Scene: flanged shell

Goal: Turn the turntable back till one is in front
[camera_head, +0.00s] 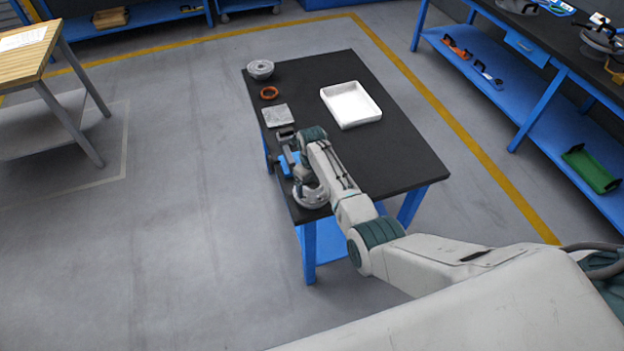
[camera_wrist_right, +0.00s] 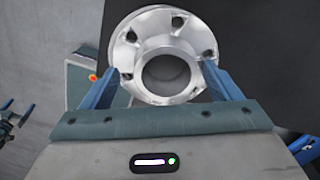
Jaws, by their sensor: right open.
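A pale metal flanged shell (camera_wrist_right: 165,50) fills the top middle of the right wrist view, with a round flange, bolt holes and a raised open neck. In the head view the round grey part (camera_head: 311,198) sits at the table's near left corner, partly hidden by my right wrist. A turntable under it cannot be made out, and no number mark is readable. My right gripper (camera_wrist_right: 163,86) is open, with one blue finger on each side of the shell's neck; I cannot tell whether they touch it.
On the black table (camera_head: 400,160) are a white tray (camera_head: 351,104), a grey square plate (camera_head: 278,116), an orange ring (camera_head: 269,93) and a grey round part (camera_head: 260,69).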

